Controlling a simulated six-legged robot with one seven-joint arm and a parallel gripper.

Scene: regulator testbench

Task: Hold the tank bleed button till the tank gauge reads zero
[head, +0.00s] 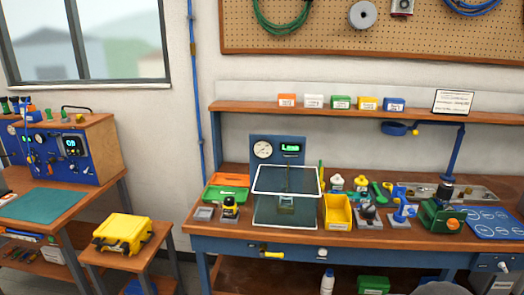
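A blue-fronted test console (82,167) in a wooden case stands on the left bench. It has a lit display (71,146), small round dials and several knobs. The dial readings and any button labels are too small to read, so I cannot tell which is the tank gauge or the bleed button. Another blue panel with a round gauge (263,149) and a green-lit display (291,147) stands on the main bench, behind a clear water tank with a white rim (287,193). My gripper is not in view.
A yellow case (123,228) sits on a low wooden stool before the left bench. A green mat (45,205) lies before the console. The main bench holds a yellow bin (338,213), a green vise (443,215) and a blue mat (494,222). A gap separates the benches.

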